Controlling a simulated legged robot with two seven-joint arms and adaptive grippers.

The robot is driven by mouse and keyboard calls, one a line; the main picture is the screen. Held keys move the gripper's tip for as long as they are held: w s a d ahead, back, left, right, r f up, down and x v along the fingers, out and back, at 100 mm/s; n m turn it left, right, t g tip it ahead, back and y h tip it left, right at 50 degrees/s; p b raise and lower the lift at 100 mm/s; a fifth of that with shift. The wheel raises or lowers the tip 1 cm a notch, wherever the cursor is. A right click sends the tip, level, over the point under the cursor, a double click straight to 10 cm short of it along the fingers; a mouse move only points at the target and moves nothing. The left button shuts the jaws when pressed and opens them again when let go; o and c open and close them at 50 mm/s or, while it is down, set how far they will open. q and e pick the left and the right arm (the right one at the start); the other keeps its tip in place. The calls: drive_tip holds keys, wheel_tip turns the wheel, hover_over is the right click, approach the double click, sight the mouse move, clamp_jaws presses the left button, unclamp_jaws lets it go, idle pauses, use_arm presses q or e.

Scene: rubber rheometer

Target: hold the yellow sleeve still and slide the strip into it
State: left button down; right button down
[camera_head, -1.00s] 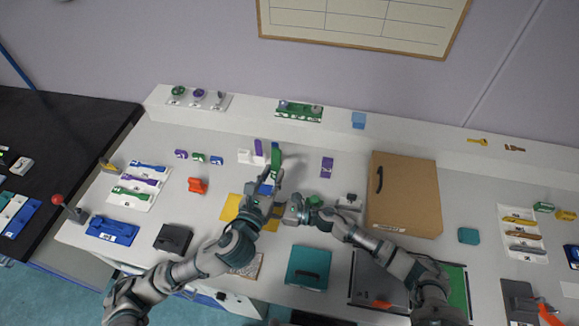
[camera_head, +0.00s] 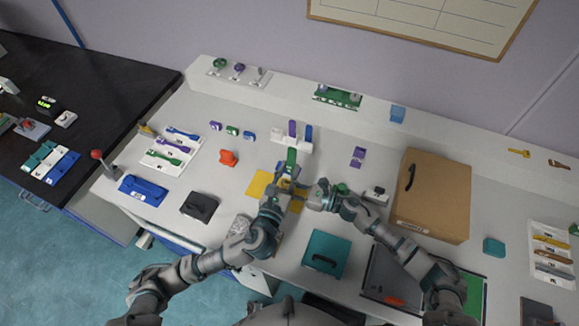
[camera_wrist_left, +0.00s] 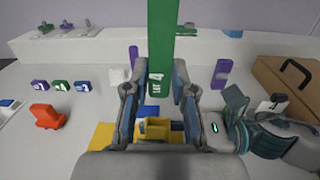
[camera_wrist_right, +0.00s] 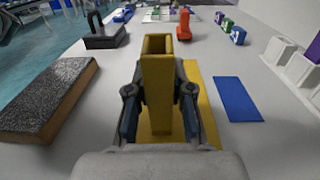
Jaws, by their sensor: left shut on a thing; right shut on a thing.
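The green strip (camera_wrist_left: 160,50) stands upright in my left gripper (camera_wrist_left: 158,88), which is shut on it. It also shows in the head view (camera_head: 291,156). The yellow sleeve (camera_wrist_right: 157,85) is upright in my right gripper (camera_wrist_right: 157,98), which is shut around it. Its open top looks empty in the right wrist view. In the left wrist view the sleeve (camera_wrist_left: 153,128) shows below and beyond the strip's lower end, seemingly apart from it. In the head view my left gripper (camera_head: 289,171) and right gripper (camera_head: 312,195) are close together and largely hide the sleeve.
A yellow mat (camera_wrist_right: 196,92) and a blue card (camera_wrist_right: 237,99) lie beneath on the white table. A white slotted holder (camera_head: 279,138) stands behind. A dark textured block (camera_wrist_right: 45,100) lies to the left in the right wrist view. A cardboard box (camera_head: 437,190) stands right.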

sight(286, 187)
use_arm(q)
drive_tip(key=f, duration=0.3)
drive_tip(key=shift+a+f, duration=0.2)
drive_tip(key=shift+a, duration=0.1)
use_arm(e)
drive_tip(key=shift+a, duration=0.2)
use_arm(q)
drive_tip(key=shift+d+f, duration=0.15)
drive_tip(key=shift+f, duration=0.25)
use_arm(e)
drive_tip(key=shift+d, duration=0.15)
use_arm(q)
drive_tip(key=shift+f, duration=2.15)
idle(0.3)
drive_tip(key=c, duration=0.9)
unclamp_jaws()
drive_tip(key=shift+s, duration=0.1)
